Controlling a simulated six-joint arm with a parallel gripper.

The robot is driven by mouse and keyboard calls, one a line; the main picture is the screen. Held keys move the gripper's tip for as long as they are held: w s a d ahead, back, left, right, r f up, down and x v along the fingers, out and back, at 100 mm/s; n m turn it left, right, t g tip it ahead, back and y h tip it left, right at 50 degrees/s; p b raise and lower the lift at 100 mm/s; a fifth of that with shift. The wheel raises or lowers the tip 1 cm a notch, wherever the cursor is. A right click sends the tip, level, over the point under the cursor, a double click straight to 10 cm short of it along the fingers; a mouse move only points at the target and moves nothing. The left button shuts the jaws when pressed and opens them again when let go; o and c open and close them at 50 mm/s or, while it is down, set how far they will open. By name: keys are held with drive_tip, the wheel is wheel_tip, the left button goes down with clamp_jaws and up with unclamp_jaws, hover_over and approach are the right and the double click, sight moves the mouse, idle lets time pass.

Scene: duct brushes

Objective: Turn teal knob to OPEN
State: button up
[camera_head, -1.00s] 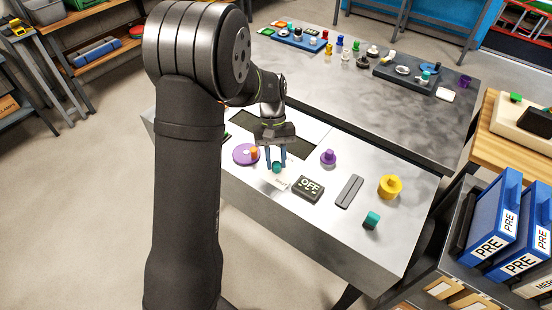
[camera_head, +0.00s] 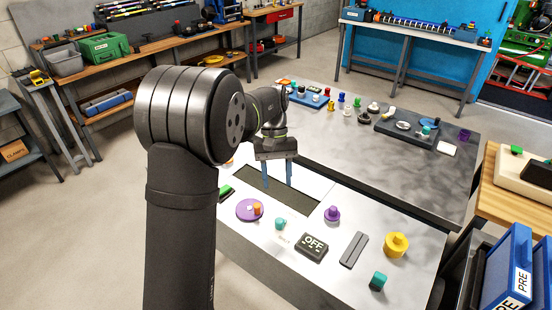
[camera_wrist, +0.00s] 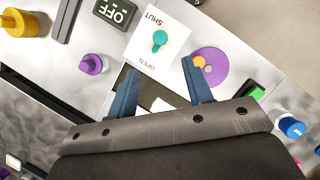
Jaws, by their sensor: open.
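The teal knob (camera_head: 280,224) stands on a white plate on the near metal panel. In the wrist view the teal knob (camera_wrist: 159,39) sits between the printed words SHUT and OPEN on its plate (camera_wrist: 176,63). Its narrower end appears to point toward the OPEN side, though it is small. My gripper (camera_head: 277,184) is open and empty, raised behind the knob and apart from it. In the wrist view my gripper (camera_wrist: 160,68) has its two blue fingers spread, with the knob beyond the tips.
A purple disc with an orange peg (camera_head: 249,210) lies left of the knob. An OFF display (camera_head: 312,246), a purple knob (camera_head: 332,214), a grey slider (camera_head: 354,249), a yellow knob (camera_head: 396,245) and another teal piece (camera_head: 378,281) stand to the right. A dark rectangular opening (camera_head: 290,200) lies behind.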

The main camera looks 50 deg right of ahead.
sight(280, 221)
drive_tip(key=v, duration=0.5)
drive_tip(key=shift+r, duration=0.25)
idle(0.3)
drive_tip(key=x, duration=1.7)
drive_tip(key=shift+f, duration=0.2)
drive_tip(key=shift+d+r, duration=0.1)
